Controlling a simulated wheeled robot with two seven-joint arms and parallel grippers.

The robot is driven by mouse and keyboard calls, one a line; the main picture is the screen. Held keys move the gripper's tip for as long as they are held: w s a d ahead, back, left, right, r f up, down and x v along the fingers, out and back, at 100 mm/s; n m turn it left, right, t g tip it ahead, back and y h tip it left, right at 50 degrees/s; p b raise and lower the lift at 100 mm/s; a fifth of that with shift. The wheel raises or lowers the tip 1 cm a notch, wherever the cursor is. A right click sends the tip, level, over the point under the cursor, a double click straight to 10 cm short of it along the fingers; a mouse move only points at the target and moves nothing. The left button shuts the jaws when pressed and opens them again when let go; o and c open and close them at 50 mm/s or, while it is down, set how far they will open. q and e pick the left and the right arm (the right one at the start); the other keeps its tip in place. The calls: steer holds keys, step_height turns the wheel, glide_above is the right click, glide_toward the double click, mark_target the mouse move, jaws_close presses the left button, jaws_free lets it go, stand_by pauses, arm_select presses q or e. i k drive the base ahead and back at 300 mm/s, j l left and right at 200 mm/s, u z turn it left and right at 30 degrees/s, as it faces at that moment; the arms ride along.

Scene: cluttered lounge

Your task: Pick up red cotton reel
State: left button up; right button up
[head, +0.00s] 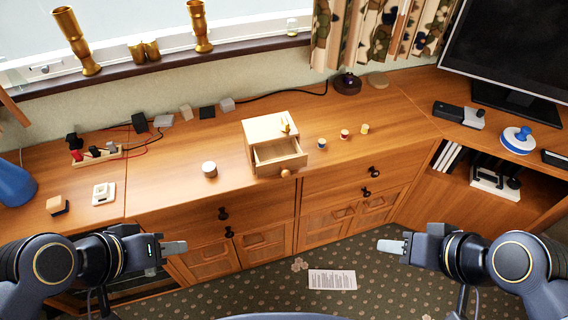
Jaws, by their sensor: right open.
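The red cotton reel (344,134) is small, with pale ends, and stands on the wooden cabinet top to the right of the small open drawer box. A blue reel (321,143) stands to its left and a yellowish reel (365,128) to its right, both apart from it. My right gripper (383,246) is open and empty, in front of the cabinet and well below the reels in the picture. My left gripper (180,248) is far to the left, also in front of the cabinet; its finger gap does not show clearly. Neither gripper touches a reel.
A small wooden box (268,127) with its drawer (280,156) pulled out stands left of the reels. A white-topped round pot (209,169) is further left. A dark round object (347,83) and a monitor (515,50) are behind. The cabinet top in front of the reels is clear.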

mark_target(344, 133)
steer(key=i+l+u, duration=0.45)
steer(key=l, duration=0.3)
steer(key=i+l+u, duration=0.1)
steer(key=l+u, duration=0.15)
steer(key=l, duration=0.2)
steer(key=i+l+u, duration=0.2)
steer(key=l, duration=0.25)
steer(key=l+u, duration=0.25)
steer(key=l, duration=0.2)
